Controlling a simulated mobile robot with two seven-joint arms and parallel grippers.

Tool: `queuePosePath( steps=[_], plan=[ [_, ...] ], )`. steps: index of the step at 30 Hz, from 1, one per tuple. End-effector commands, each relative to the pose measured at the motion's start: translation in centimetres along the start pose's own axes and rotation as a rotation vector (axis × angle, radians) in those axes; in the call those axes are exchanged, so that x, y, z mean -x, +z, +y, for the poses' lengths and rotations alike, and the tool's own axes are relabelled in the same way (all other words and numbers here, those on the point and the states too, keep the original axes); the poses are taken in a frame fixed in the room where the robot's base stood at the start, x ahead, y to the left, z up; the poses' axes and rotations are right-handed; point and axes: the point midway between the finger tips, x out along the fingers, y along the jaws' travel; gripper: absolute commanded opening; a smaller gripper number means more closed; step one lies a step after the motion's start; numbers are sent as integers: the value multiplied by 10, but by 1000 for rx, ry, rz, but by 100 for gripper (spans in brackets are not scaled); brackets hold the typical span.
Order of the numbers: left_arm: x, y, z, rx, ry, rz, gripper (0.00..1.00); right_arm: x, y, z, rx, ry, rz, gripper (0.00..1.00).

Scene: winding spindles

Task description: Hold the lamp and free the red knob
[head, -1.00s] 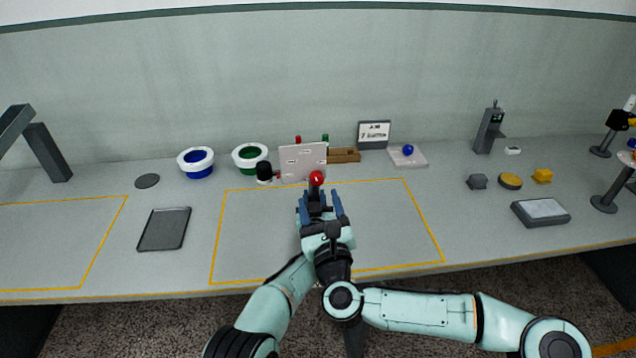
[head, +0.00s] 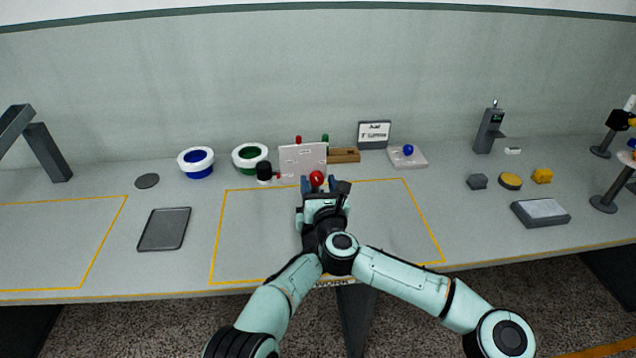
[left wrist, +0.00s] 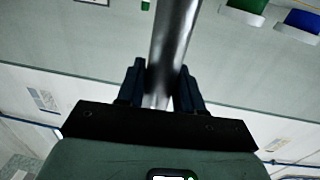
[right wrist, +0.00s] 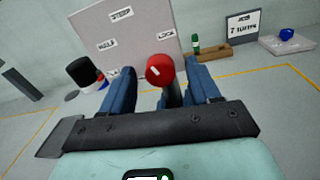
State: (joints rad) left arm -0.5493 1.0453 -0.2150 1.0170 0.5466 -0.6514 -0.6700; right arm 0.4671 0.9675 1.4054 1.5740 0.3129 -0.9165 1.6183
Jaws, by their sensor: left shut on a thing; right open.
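The red knob (head: 316,179) sits in front of an upright pale panel (head: 302,159). In the right wrist view the red knob (right wrist: 160,70) tops a grey stem, with a white mark on its face. My right gripper (right wrist: 161,84) is open, its fingers on either side of the knob and stem; I cannot tell whether they touch. My left gripper (left wrist: 162,72) is shut on a shiny metal post (left wrist: 173,40), which seems to be part of the lamp. In the head view my right gripper and the wrists hide the left gripper and the post.
A black-capped piece (head: 264,171) stands left of the panel. A wooden tray (head: 344,155) and a sign (head: 374,134) are behind right, with a blue knob on a pale plate (head: 418,162). The yellow-outlined area is otherwise clear.

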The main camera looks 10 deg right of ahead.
Motion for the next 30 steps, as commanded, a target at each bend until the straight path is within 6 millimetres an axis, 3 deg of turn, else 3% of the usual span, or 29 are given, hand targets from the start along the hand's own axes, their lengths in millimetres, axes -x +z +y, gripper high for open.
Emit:
queuePosePath(
  steps=[1,13,18,30],
  plan=[
    [1,11,0,-3,4,-20,0,-4,-1,1,-1,0,1,61],
    [1,11,0,-3,4,-20,0,-9,-1,0,2,0,1,61],
    [1,11,1,-3,4,-20,0,-9,-1,0,1,0,1,6],
    [1,11,0,-3,4,-20,0,-9,0,1,58,1,-1,5]
  ],
)
